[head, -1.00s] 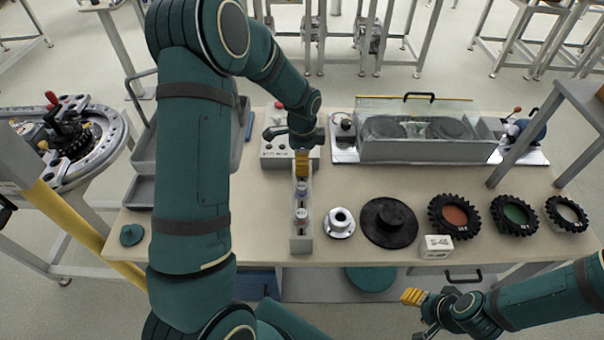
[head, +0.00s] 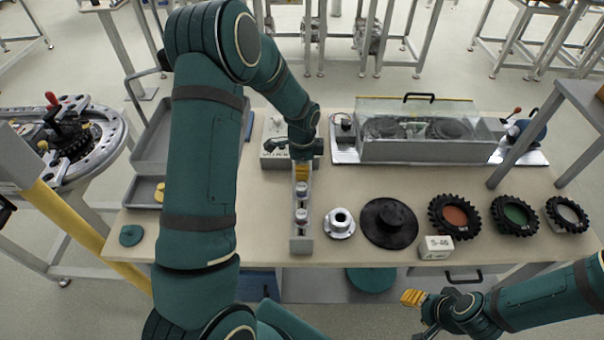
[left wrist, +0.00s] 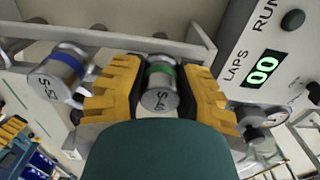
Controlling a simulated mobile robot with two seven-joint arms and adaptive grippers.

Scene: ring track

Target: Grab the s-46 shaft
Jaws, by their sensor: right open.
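The s-46 shaft (left wrist: 161,85) is a metal cylinder with a green band, its label facing the camera in the left wrist view. My left gripper (left wrist: 160,72) has its yellow fingers on both sides of it; whether they press on it or leave a small gap is unclear. In the head view this gripper (head: 301,172) is at the far end of the narrow grey rack (head: 302,245) and hides what is between its fingers. A blue-banded shaft (left wrist: 58,75) stands beside it. My right gripper (head: 420,305) is open and empty in front of the table.
A control box (left wrist: 265,55) with a LAPS display stands close behind the rack. A silver flanged part (head: 340,224), a black disc (head: 389,223), several toothed rings (head: 455,215) and an S-46 sign block (head: 436,247) are to the right. Grey trays (head: 150,140) are at left.

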